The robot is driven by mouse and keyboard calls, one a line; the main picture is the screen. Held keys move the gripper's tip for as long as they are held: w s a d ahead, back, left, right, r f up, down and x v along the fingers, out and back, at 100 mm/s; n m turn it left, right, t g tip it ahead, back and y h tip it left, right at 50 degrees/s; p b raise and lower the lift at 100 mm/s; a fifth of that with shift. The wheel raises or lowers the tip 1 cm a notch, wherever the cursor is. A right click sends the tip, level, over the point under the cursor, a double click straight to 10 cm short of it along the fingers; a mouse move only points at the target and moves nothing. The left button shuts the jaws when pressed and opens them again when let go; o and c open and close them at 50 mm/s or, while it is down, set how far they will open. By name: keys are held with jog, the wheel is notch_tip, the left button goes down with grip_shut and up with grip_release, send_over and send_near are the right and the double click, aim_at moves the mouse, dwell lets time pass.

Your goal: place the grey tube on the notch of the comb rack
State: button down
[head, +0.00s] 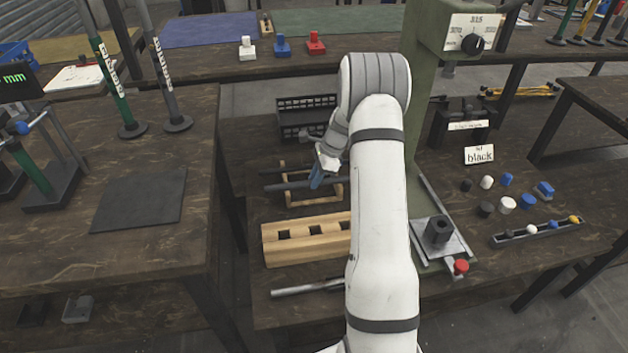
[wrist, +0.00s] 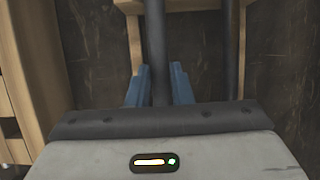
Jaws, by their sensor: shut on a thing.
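My gripper (head: 318,178) is over the low wooden comb rack (head: 307,202) in the head view. Its blue fingers are shut on a dark grey tube (head: 288,185), which reaches out to the left across the rack. In the wrist view the tube (wrist: 156,50) runs lengthwise between the fingertips (wrist: 160,85). A second dark tube (wrist: 230,50) lies alongside to the right, apart from it. Wooden parts of the rack (wrist: 134,45) show beyond the fingers. Whether the held tube touches a notch, I cannot tell.
A wooden block with square holes (head: 272,248) stands in front of the rack. A lighter grey tube (head: 300,288) lies nearer, partly behind my arm. A black crate (head: 300,112) stands behind the rack. The green press (head: 428,120) rises to the right.

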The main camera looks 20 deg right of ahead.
jog(key=c, duration=1.3)
grip_release()
jog(key=shift+r, duration=0.1)
jog(key=w+p+v, duration=0.1)
jog(key=p+v, duration=0.3)
jog(key=v, duration=0.8)
jog(key=s+a+r+n+h, duration=0.1)
jog(key=s+a+r+n, duration=0.3)
jog(key=s+a+r, duration=0.15)
jog(key=s+a+r+n+h, duration=0.1)
jog(key=s+a+n, duration=0.3)
jog(key=s, duration=0.5)
jog(key=s+a+r+n+h, duration=0.1)
jog(key=s+a+r+n, duration=0.2)
jog(key=s+a+n, duration=0.2)
jog(key=s+a+r+n+h, duration=0.1)
jog(key=s+a+n, duration=0.3)
jog(key=s, duration=0.9)
jog(key=r+n, duration=0.1)
jog(key=n, duration=0.2)
jog(key=shift+a+t+h+b, duration=0.25)
jog(key=shift+t+h+b, duration=0.05)
